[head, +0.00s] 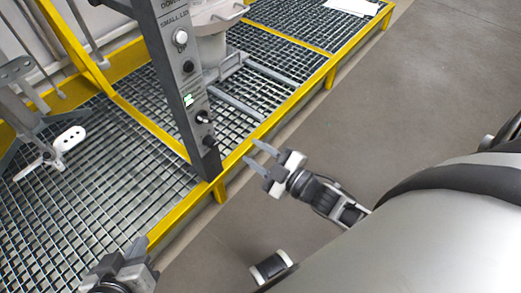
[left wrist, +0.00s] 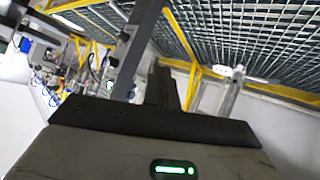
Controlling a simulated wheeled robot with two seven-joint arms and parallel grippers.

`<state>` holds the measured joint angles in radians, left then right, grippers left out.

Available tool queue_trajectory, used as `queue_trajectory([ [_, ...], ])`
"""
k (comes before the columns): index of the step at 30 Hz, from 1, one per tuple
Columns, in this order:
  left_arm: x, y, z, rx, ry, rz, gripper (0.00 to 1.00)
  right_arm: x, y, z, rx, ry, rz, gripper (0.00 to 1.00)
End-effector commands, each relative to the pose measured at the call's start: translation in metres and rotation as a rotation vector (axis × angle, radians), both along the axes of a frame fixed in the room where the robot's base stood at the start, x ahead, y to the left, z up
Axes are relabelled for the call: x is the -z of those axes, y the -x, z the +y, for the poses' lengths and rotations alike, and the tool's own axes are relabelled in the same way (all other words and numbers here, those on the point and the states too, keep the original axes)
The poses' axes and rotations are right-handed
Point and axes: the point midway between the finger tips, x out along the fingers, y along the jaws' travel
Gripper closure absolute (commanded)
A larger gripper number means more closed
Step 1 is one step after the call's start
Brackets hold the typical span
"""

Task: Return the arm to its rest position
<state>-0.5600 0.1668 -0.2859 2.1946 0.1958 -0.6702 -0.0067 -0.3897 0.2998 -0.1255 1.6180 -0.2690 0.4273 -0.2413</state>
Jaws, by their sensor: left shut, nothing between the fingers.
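My left gripper (head: 136,248) is at the bottom left of the head view, in front of the yellow-edged grating platform. It is shut and empty. In the left wrist view its dark fingers (left wrist: 166,88) stand together above the gripper body, which carries a green light. My right gripper (head: 259,156) is near the middle of the head view. Its two grey fingers are apart with nothing between them, and they point toward the platform edge.
A dark control post (head: 182,85) with knobs and a green-lit switch rises beside the platform's yellow rail (head: 300,98). The grating (head: 115,200) lies behind it. A white drum base (head: 212,45) and an agitator part (head: 70,138) stand on it. The grey floor (head: 400,110) is clear at right.

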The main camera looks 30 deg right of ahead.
Motion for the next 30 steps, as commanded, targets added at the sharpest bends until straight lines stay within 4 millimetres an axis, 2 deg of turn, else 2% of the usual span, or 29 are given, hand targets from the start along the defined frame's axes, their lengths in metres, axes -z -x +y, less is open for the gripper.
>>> queue_trajectory([
  [5, -0.001, -0.002, 0.002, -0.002, -0.004, -0.001, 1.00, 0.000, 0.009, -0.003, -0.001, 0.001, -0.001, 0.66],
  [21, -0.001, 0.001, 0.000, 0.001, -0.002, 0.006, 1.00, -0.002, 0.009, -0.003, 0.000, 0.001, 0.000, 0.66],
  [23, -0.008, 0.001, 0.000, 0.001, -0.005, 0.006, 1.00, -0.009, 0.009, -0.003, -0.001, 0.001, -0.001, 0.66],
  [26, -0.029, 0.004, 0.004, -0.011, -0.008, -0.011, 1.00, -0.029, 0.009, -0.003, -0.001, 0.001, -0.001, 0.66],
  [30, -0.067, 0.009, 0.014, -0.049, -0.011, -0.055, 1.00, -0.057, 0.008, -0.003, 0.000, 0.001, 0.000, 0.66],
])
